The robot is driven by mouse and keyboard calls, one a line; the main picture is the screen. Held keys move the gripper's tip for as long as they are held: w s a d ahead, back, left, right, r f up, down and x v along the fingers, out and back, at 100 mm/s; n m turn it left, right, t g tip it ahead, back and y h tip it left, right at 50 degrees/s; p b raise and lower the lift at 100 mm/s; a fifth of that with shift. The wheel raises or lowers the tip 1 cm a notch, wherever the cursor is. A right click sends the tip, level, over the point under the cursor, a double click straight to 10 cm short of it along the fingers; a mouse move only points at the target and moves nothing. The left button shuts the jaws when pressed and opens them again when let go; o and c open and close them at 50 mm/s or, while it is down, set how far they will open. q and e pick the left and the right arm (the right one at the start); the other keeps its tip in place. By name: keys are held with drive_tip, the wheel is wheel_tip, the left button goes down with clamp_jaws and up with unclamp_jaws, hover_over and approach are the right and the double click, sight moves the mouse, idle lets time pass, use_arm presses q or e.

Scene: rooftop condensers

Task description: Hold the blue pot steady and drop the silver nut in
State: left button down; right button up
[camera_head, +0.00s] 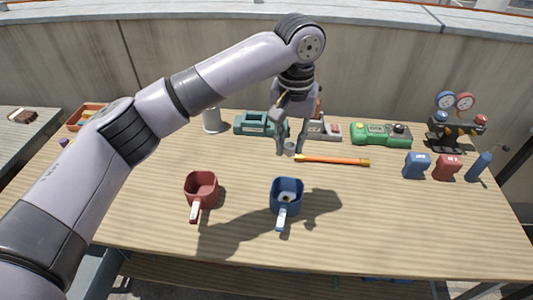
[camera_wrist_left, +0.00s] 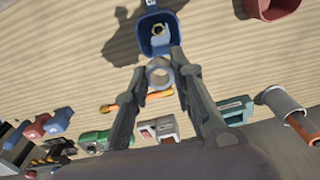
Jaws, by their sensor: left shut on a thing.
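My left gripper (camera_head: 289,143) hangs down over the table, behind the blue pot in the head view. It is shut on a silver nut (camera_wrist_left: 158,73), a grey ring between the fingertips; the nut also shows small in the head view (camera_head: 290,148). The blue pot (camera_head: 298,203) stands upright on the table, its handle towards me. In the wrist view the blue pot (camera_wrist_left: 152,54) lies just beyond the held nut. A small ring-shaped piece (camera_head: 286,196) lies inside the pot. No gripper touches the pot. My right gripper is not in view.
A red pot (camera_head: 203,183) stands left of the blue one. An orange bar (camera_head: 335,160) lies behind. Green tools (camera_head: 380,134), a gauge set (camera_head: 456,122) and blue and red blocks (camera_head: 447,168) line the back and right. The front of the table (camera_head: 390,235) is clear.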

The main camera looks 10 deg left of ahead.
use_arm(q)
wheel_tip(320, 180, down, 11)
idle(0.5)
drive_tip(key=shift+d+r, duration=0.1)
drive_tip(key=shift+r, duration=0.1)
wheel_tip(320, 180, up, 12)
drive_tip(key=shift+f, duration=0.1)
idle(0.7)
